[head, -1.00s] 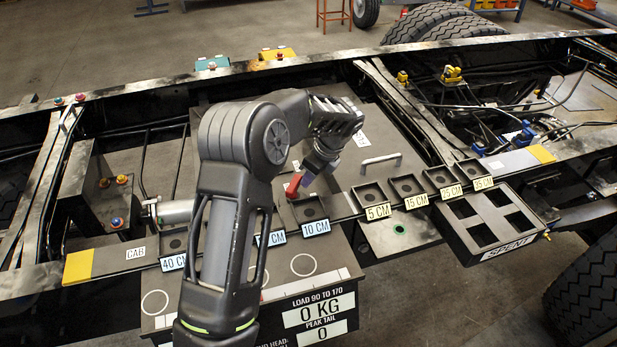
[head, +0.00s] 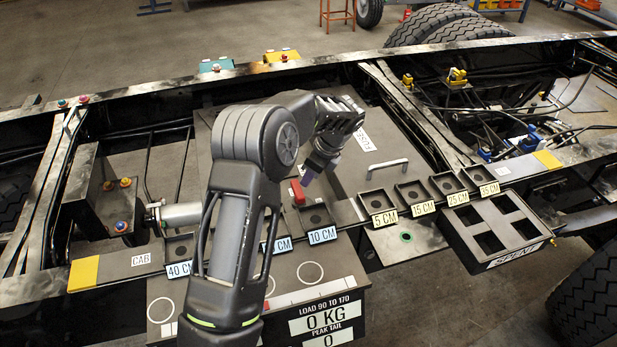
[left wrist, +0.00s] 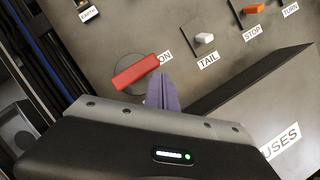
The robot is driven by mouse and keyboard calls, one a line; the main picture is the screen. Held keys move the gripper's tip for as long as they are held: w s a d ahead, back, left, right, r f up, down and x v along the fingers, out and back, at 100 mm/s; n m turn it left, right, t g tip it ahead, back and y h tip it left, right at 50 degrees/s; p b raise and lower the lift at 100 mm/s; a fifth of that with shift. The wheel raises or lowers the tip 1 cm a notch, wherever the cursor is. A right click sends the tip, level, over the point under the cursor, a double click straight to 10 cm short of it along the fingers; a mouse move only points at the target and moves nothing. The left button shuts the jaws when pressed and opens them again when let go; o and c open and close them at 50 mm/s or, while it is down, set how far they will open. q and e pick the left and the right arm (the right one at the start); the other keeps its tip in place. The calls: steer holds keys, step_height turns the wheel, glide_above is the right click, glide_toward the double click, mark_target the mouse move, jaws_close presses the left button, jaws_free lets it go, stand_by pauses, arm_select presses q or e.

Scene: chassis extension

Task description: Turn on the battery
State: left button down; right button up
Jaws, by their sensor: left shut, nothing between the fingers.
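The red battery switch handle (head: 298,192) sits on the dark panel, partly hidden by my left arm in the head view. In the left wrist view the red handle (left wrist: 142,72) is a bar on a round plate, its right end close to the "ON" label (left wrist: 165,56). My left gripper (head: 309,177) is shut and empty, just right of the handle. In the left wrist view its purple fingertips (left wrist: 162,92) are beside the handle's right end; I cannot tell if they touch. My right gripper is not in view.
A white toggle (left wrist: 204,39) labelled TAIL and an orange one (left wrist: 252,9) labelled STOP are on the same panel. A raised dark box (left wrist: 260,105) labelled FUSES is close right of the fingers. Labelled trays line the near rail, with a SPENT crate (head: 492,262) at right.

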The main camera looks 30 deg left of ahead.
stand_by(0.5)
arm_select(q)
steer(key=shift+w+d+r, duration=0.1)
steer(key=shift+d+r, duration=0.05)
steer(key=shift+r, duration=0.4)
steer(key=b+v, duration=0.1)
steer(key=v, duration=0.5)
steer(key=shift+d+r, duration=0.2)
steer(key=shift+r, duration=0.05)
